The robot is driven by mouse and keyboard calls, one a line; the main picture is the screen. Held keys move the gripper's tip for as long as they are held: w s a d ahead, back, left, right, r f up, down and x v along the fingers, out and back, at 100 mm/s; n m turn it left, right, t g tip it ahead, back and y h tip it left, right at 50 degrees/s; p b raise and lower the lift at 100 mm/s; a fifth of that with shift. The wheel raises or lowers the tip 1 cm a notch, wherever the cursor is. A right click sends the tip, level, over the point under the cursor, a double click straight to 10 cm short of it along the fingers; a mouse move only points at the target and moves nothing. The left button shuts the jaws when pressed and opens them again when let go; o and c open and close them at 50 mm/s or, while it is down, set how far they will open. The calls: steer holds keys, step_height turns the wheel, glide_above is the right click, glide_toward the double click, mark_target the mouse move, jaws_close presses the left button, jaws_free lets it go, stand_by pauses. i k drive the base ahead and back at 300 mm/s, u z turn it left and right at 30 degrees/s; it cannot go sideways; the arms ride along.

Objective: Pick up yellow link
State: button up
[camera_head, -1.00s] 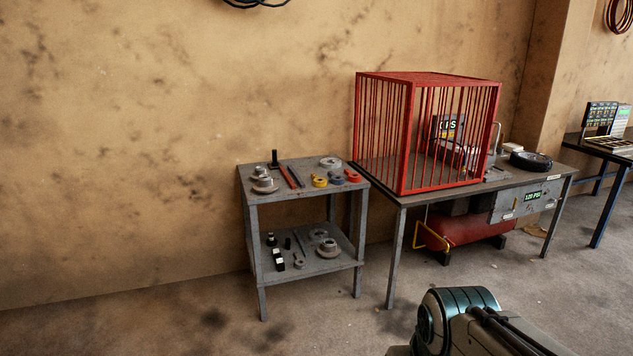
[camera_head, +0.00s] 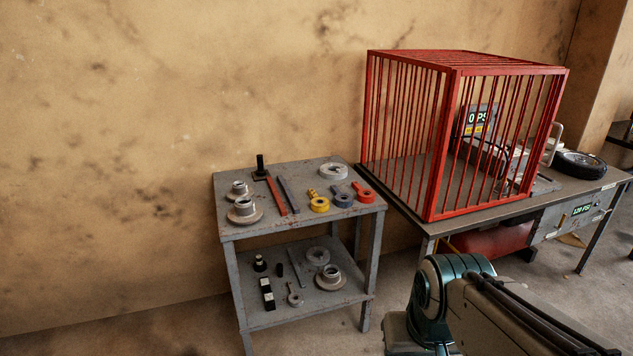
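The yellow link (camera_head: 319,203) lies on the top shelf of the grey two-tier cart (camera_head: 297,226), toward its right half. It has a ring end and a short arm pointing up-left. A blue-grey link (camera_head: 342,198) lies just to its right, and a red-orange link (camera_head: 364,193) lies right of that. My arm shows at the bottom right of the picture, apart from the cart. My gripper is not in view.
The top shelf also holds hub parts (camera_head: 244,211), a red bar (camera_head: 277,196), a dark bar (camera_head: 289,194) and a grey disc (camera_head: 333,171). The lower shelf holds several parts. A red cage (camera_head: 456,140) stands on the workbench at right, with a wheel (camera_head: 579,165).

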mark_target(316, 208)
steer(key=i, duration=2.2)
steer(key=u, duration=0.6)
